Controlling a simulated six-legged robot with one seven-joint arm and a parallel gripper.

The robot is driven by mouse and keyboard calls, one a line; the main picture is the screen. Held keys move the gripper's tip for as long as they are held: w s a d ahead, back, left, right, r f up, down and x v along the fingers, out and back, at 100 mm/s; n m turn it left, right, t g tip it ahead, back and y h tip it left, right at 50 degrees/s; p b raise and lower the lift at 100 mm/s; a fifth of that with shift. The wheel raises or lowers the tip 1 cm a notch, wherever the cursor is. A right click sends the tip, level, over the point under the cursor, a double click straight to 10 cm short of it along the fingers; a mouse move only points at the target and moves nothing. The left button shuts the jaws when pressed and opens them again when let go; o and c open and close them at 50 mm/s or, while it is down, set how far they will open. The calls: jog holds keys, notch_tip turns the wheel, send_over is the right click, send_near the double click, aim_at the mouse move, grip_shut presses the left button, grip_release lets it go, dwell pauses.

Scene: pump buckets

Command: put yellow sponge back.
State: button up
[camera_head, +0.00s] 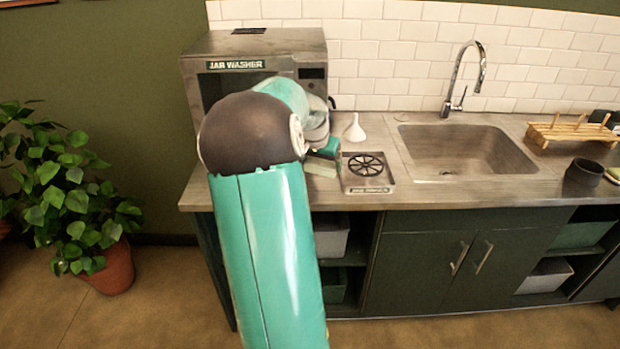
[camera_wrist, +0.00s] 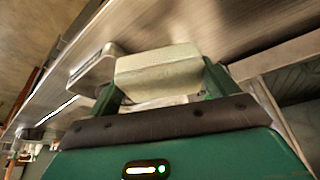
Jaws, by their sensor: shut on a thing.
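My gripper (camera_head: 325,153) is over the counter, left of the black round grate. In the wrist view my gripper (camera_wrist: 160,82) has its two green fingers closed on the sides of a pale yellowish-cream block (camera_wrist: 157,66), which looks like the sponge. In the head view this block (camera_head: 321,167) shows at the fingertips, close to the counter, partly hidden by my arm. I cannot tell whether it touches the counter. A small yellow-green item (camera_head: 614,172) lies at the far right edge, cut off by the frame.
A jar washer (camera_head: 235,66) stands behind my arm. A metal plate with a black grate (camera_head: 366,165), a white funnel (camera_head: 355,129), the sink (camera_head: 465,151), a wooden rack (camera_head: 570,134) and a dark bowl (camera_head: 584,173) occupy the counter (camera_head: 450,193). A potted plant (camera_head: 68,195) stands left.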

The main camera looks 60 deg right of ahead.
aim_at(312, 169)
jog(key=w+f, duration=0.2)
jog(key=f, duration=0.1)
jog(key=shift+w+a+f, duration=0.1)
jog(key=shift+w+a, duration=0.05)
jog(key=shift+w, duration=0.2)
jog(key=f, duration=0.2)
jog(key=shift+w+f, duration=0.25)
jog(key=shift+f, duration=0.45)
jog(key=shift+s+f, duration=0.1)
jog(key=o, duration=0.9)
jog(key=v, duration=1.2)
